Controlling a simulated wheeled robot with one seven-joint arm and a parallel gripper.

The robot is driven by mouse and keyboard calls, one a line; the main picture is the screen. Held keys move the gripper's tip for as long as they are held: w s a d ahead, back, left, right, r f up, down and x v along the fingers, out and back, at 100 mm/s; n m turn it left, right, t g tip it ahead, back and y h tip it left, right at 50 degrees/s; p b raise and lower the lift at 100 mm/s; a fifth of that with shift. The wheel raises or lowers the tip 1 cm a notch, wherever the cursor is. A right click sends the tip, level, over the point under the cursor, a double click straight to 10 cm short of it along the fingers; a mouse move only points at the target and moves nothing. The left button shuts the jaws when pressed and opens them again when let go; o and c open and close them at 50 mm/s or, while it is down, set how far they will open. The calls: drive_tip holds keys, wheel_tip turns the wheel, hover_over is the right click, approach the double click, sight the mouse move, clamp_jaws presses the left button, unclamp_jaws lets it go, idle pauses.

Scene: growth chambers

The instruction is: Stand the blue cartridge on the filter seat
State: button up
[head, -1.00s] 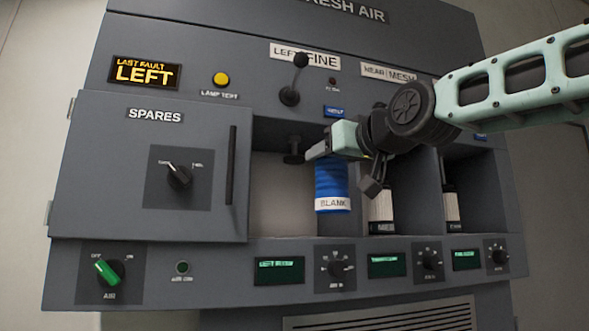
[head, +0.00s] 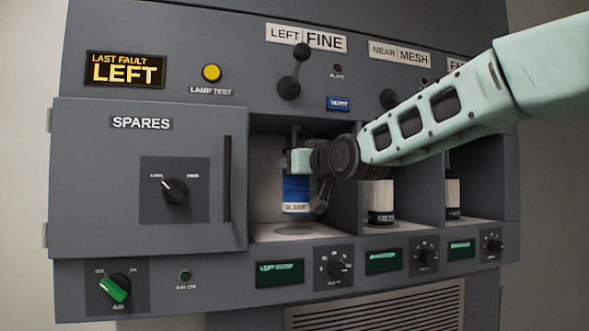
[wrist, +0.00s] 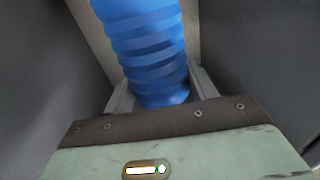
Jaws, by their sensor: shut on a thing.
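The blue cartridge (head: 297,190) is upright inside the left bay, with a white band near its lower end whose lettering is partly readable as "BLANK". My gripper (head: 296,162) is shut on its upper part. In the wrist view the ribbed blue cartridge (wrist: 150,45) sits between the two fingers (wrist: 160,95). The cartridge's lower end looks a little above the seat.
The SPARES door (head: 110,200) is shut left of the bay. A lever (head: 294,72) is above the bay. A bay divider (head: 346,205) stands to the right, then a black-and-white MESH cartridge (head: 381,200) and another cartridge (head: 453,192). Dials and displays line the panel below.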

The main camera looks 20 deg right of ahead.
sight(295, 181)
drive_tip(key=f+p, duration=0.1)
drive_tip(key=w+f+p, duration=0.1)
drive_tip(key=shift+w+a+f+p, duration=0.15)
drive_tip(key=shift+p, duration=0.2)
drive_tip(key=shift+f, duration=0.6)
drive_tip(key=shift+f, duration=0.2)
drive_tip(key=o, duration=1.1)
drive_tip(key=shift+c, duration=0.2)
drive_tip(key=shift+r, duration=0.1)
